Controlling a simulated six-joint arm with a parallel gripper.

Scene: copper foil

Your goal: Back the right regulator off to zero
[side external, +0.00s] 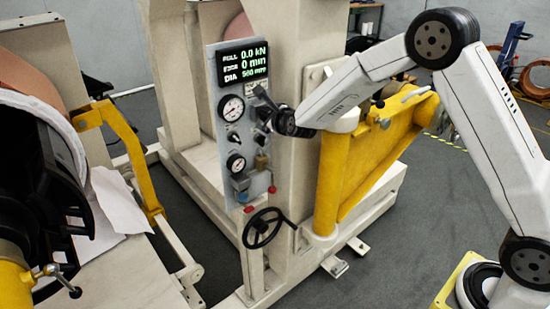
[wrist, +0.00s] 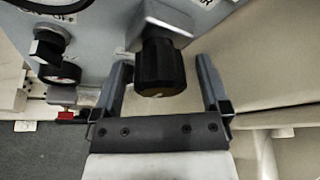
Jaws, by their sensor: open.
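A black ribbed regulator knob (wrist: 161,68) on a grey block stands out from the panel in the wrist view, right of a smaller black knob (wrist: 48,45). My gripper (wrist: 163,76) is open, with one finger on each side of the ribbed knob and a visible gap on both sides. Contact does not show. In the side view my gripper (side external: 268,112) is at the right edge of the grey instrument panel (side external: 213,85), and it largely hides the knob there.
The panel carries a display (side external: 243,63), an upper gauge (side external: 231,108) and a lower gauge (side external: 236,163). A black handwheel (side external: 262,228) is below it. A yellow frame (side external: 330,185) stands close on the right under my arm. Open floor lies in front.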

